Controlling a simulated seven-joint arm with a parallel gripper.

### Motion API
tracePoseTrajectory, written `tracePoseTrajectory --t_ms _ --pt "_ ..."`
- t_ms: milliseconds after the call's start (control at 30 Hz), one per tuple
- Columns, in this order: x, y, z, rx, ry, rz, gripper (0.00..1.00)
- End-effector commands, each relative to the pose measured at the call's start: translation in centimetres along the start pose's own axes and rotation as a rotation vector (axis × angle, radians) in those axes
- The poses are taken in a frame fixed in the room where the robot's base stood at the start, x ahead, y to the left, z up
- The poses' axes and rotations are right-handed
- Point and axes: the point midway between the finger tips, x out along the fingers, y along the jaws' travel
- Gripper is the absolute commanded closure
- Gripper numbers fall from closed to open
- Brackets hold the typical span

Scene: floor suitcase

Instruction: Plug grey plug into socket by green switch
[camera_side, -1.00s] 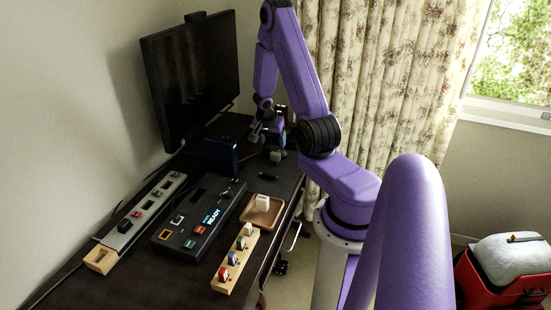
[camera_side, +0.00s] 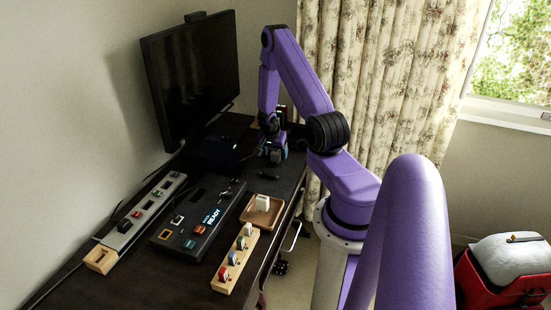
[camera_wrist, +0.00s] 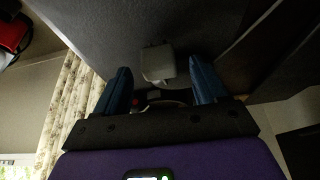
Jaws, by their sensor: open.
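In the wrist view a grey plug (camera_wrist: 158,63) lies between the two blue fingers of my gripper (camera_wrist: 160,72), with gaps on both sides. My gripper is open and low over the far part of the desk in the side view (camera_side: 274,156), where it hides the plug. A long grey socket strip (camera_side: 140,216) lies along the wall side of the desk. Small coloured switches run along it; a green one (camera_side: 157,192) seems to be towards its far half. A black plug (camera_side: 123,225) sits in the near part of the strip.
A wooden rack (camera_side: 222,287) holds several coloured plugs, and a wooden tray (camera_side: 250,222) holds a white plug (camera_side: 263,202). A monitor (camera_side: 195,80) stands behind. A small dark object (camera_side: 269,174) lies near my gripper.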

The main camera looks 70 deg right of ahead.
Motion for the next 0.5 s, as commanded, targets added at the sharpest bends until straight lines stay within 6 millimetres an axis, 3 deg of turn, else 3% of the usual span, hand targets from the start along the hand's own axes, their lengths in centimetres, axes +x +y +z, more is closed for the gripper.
tracePoseTrajectory --t_ms 233,400,500 --pt "0.09 0.01 0.00 0.000 0.000 0.000 0.29" --pt "0.08 0.01 0.01 0.000 0.000 0.000 0.84" --pt "0.07 0.01 0.00 0.000 0.000 0.000 0.94"
